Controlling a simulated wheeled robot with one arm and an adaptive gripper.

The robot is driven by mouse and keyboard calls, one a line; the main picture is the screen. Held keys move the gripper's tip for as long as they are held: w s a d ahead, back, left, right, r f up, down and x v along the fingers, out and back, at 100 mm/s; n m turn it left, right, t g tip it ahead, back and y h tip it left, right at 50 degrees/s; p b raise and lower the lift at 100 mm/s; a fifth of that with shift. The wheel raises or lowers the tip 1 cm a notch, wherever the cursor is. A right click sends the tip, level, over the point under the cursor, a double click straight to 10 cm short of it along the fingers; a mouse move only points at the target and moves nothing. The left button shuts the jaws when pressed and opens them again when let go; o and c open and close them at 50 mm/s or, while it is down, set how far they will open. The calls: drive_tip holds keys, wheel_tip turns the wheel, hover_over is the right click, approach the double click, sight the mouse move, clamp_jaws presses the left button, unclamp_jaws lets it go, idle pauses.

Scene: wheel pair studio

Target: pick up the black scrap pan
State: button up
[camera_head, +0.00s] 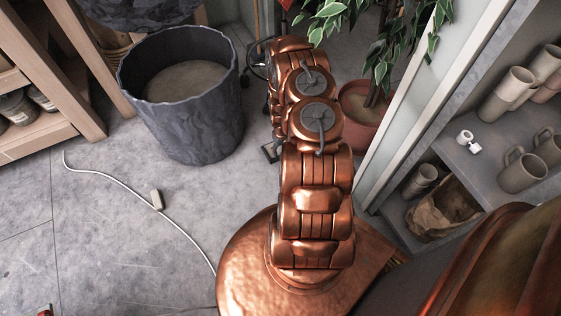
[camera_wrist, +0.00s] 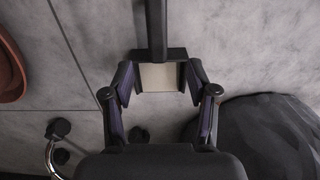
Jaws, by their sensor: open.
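The black scrap pan (camera_wrist: 155,28) is in the wrist view, its dark straight handle running up from the middle to the top edge. Below the handle is a dark-rimmed part with a pale beige inside. In the head view a dark edge of what seems to be the pan (camera_head: 269,152) shows on the floor, left of my arm, which hides the rest. My gripper (camera_wrist: 160,82) is open, its fingers on either side of the beige part. I cannot tell whether they touch it. In the head view my arm hides the gripper.
A dark, rough-walled bin (camera_head: 190,125) stands left of my arm; it also shows in the wrist view (camera_wrist: 265,135). A potted plant (camera_head: 362,115) and a shelf with mugs (camera_head: 515,170) are on the right. Casters (camera_wrist: 58,128) lie close by. A white cable (camera_head: 110,180) crosses open floor.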

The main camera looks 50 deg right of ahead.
sight(279, 156)
drive_tip(key=shift+s+d+f+b, duration=0.1)
drive_tip(key=shift+f+b, duration=1)
drive_tip(key=shift+f, duration=1.1)
drive_tip(key=shift+d+f+b, duration=0.1)
drive_tip(key=shift+f+b, duration=1)
drive_tip(key=shift+f, duration=1.05)
clamp_jaws()
